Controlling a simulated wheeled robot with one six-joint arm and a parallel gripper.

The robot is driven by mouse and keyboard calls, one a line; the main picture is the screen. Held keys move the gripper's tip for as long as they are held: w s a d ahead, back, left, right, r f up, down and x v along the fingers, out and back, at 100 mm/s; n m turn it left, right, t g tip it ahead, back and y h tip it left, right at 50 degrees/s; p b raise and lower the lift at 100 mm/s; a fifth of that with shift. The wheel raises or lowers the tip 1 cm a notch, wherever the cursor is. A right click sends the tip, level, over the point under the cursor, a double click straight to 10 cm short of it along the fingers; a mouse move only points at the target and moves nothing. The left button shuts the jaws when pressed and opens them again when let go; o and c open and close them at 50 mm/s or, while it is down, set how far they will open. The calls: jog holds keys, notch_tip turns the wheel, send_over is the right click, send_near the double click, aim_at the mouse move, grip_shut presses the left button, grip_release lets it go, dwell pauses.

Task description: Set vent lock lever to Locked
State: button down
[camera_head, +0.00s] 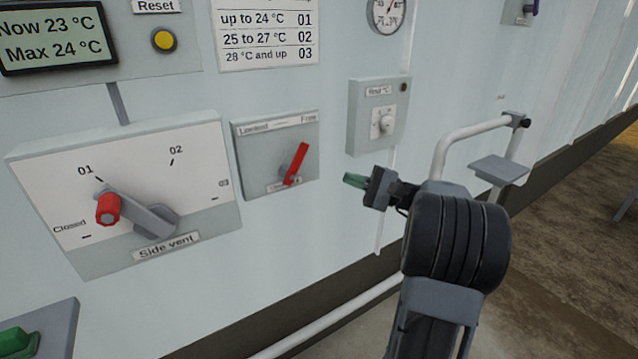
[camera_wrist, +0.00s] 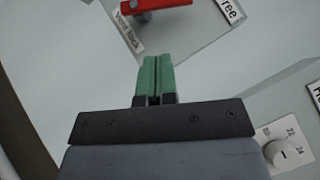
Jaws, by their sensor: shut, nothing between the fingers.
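The vent lock lever (camera_head: 297,164) is a red handle on a small grey plate (camera_head: 256,163). The plate reads "Locked" at its upper left and "Free" at its upper right. The lever leans up and to the right, toward the "Free" side. My gripper (camera_head: 350,180) has green fingertips and is shut and empty. It is to the right of the lever, in front of the wall and apart from it. In the wrist view the lever (camera_wrist: 160,4) shows at the top edge, partly cut off, beyond my shut fingertips (camera_wrist: 154,62).
The side vent dial (camera_head: 150,215) stands left of the plate, its red-knobbed handle near 01. A thermostat box (camera_head: 379,118) is on the wall just above my gripper. A white pipe rail (camera_head: 465,130) and grey pad (camera_head: 499,169) are at right. A yellow reset button (camera_head: 163,40) is at upper left.

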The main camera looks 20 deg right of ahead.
jog(key=d, duration=0.1)
jog(key=d+t, duration=0.2)
jog(key=d, duration=0.1)
jog(key=shift+s+f+m+b, duration=0.15)
jog(key=shift+f+m+b, duration=0.15)
jog(key=shift+b, duration=0.05)
send_near(293, 162)
jog(key=w+r, duration=0.3)
jog(key=w, duration=0.2)
jog(key=shift+w+a+r+b, duration=0.1)
jog(key=shift+a+r+b, duration=0.35)
jog(key=shift+a+r, duration=0.15)
